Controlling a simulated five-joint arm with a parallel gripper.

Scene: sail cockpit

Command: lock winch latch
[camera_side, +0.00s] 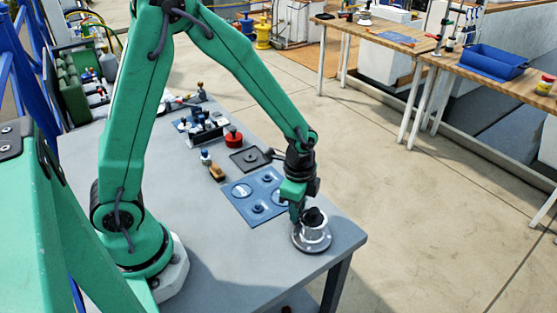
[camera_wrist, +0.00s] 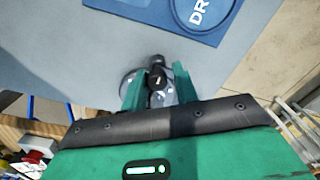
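The winch (camera_side: 312,236) is a round silver base with a black top, standing near the front right corner of the grey table. My gripper (camera_side: 297,208) is low at the winch, pointing down, and partly covers its left side. In the wrist view, my gripper (camera_wrist: 160,84) has its two green fingers apart. A black knob or latch part (camera_wrist: 157,72) of the winch shows between them, with the silver base (camera_wrist: 130,84) behind the left finger. Gaps seem to show on both sides of the black part. Whether a finger touches it, and the latch's position, I cannot tell.
A blue mat (camera_side: 241,207) with round marked spots lies just left of the winch. A dark square tray (camera_side: 250,160), a red round object (camera_side: 233,136) and several small items stand farther back. The table edge (camera_side: 352,252) is close by the winch.

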